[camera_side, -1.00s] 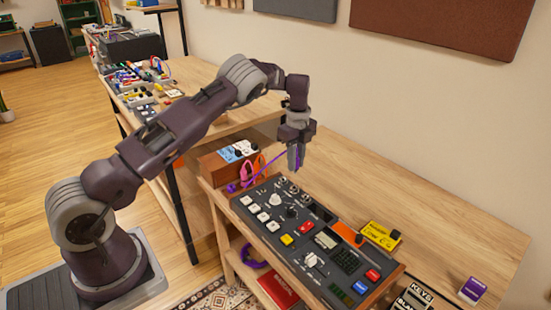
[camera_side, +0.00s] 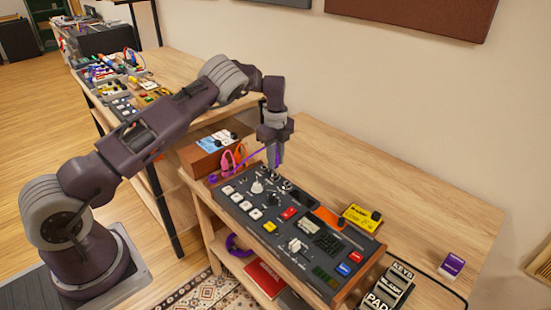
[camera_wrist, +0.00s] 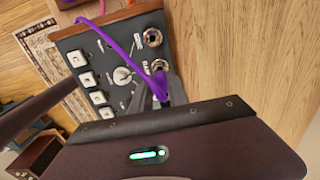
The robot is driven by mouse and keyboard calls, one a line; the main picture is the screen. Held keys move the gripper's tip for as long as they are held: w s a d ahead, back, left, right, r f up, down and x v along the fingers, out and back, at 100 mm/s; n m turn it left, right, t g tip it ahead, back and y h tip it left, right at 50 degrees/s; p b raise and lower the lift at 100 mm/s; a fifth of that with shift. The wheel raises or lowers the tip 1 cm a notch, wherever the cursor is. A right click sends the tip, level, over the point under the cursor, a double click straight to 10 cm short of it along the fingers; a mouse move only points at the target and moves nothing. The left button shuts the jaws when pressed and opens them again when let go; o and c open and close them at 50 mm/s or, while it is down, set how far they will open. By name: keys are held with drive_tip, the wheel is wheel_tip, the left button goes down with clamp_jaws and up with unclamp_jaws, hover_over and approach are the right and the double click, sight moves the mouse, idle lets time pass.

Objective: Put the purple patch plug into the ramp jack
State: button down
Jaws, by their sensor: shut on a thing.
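My gripper (camera_side: 277,162) points down over the far-left corner of the dark control panel (camera_side: 262,228), low over its row of jacks. It is shut on the purple patch plug (camera_wrist: 160,84), which shows between the fingers in the wrist view. A purple cable (camera_wrist: 113,43) runs from the plug across the panel. A round metal jack (camera_wrist: 158,66) lies right at the plug's tip; I cannot tell whether the tip is inside it. Another jack (camera_wrist: 152,37) beyond is empty.
A wooden-cased unit (camera_side: 207,153) with orange and pink cables stands beside the panel. White buttons and a knob (camera_side: 257,187) rise from the panel near the jacks. A yellow pedal (camera_side: 360,218) sits behind it. The bench to the right is mostly clear.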

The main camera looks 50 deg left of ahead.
drive_tip(key=shift+f, duration=0.55)
idle(0.7)
drive_tip(key=shift+f, duration=0.45)
drive_tip(key=shift+f, duration=0.45)
idle(0.6)
drive_tip(key=c, duration=1.2)
unclamp_jaws()
drive_tip(key=o, duration=0.4)
drive_tip(key=shift+r, duration=0.1)
